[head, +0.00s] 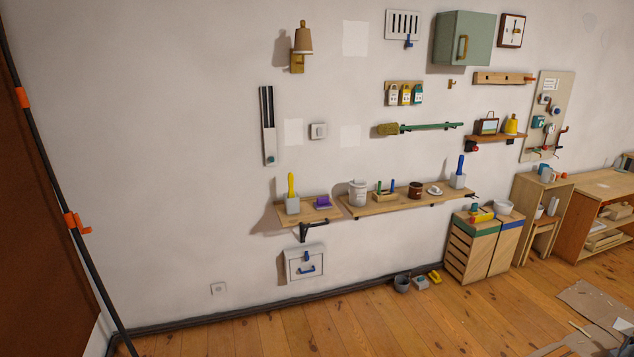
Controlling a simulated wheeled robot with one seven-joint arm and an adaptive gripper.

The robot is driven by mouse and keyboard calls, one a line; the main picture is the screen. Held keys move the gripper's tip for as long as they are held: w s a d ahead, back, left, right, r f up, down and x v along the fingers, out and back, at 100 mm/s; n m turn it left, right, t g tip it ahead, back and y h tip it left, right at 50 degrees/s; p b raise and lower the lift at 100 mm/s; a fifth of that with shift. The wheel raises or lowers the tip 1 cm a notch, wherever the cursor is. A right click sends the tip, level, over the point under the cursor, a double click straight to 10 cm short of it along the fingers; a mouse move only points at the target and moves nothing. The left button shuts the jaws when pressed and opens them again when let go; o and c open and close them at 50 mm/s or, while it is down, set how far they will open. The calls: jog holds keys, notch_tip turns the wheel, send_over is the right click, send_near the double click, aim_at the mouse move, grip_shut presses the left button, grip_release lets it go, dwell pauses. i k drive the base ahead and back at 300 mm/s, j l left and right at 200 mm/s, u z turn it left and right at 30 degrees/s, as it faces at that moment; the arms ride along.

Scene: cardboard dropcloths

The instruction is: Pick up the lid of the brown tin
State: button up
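A small dark brown tin (416,190) stands upright on the long wooden wall shelf (372,210), right of the middle of the head view. It is too small for me to tell whether its lid is on or off. A small white dish-like thing (435,190) lies just right of the tin. Left of the tin is a wooden holder (384,197) with green and blue upright pieces. My gripper is not in view.
A pale canister (357,192) and a grey holder with a blue handle (459,174) share the shelf. A wooden cabinet (470,250) stands below right. A grey pot (402,283) sits on the floor by the wall. The wooden floor (330,325) in front is mostly clear.

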aim_at(435, 190)
jog(key=i+j+u, duration=0.1)
jog(key=i, duration=0.65)
jog(key=i+j+u, duration=0.1)
jog(key=i, duration=0.6)
jog(key=i+l+z, duration=0.3)
jog(key=i+z, duration=0.15)
jog(key=i, duration=0.35)
jog(key=i+z, duration=0.45)
jog(key=i, duration=0.35)
jog(key=i+j+z, duration=0.25)
jog(key=i+z, duration=0.15)
jog(key=i, duration=0.4)
jog(key=i+z, duration=0.15)
jog(key=i, duration=0.35)
jog(key=i+j+z, duration=0.1)
jog(key=i, duration=0.4)
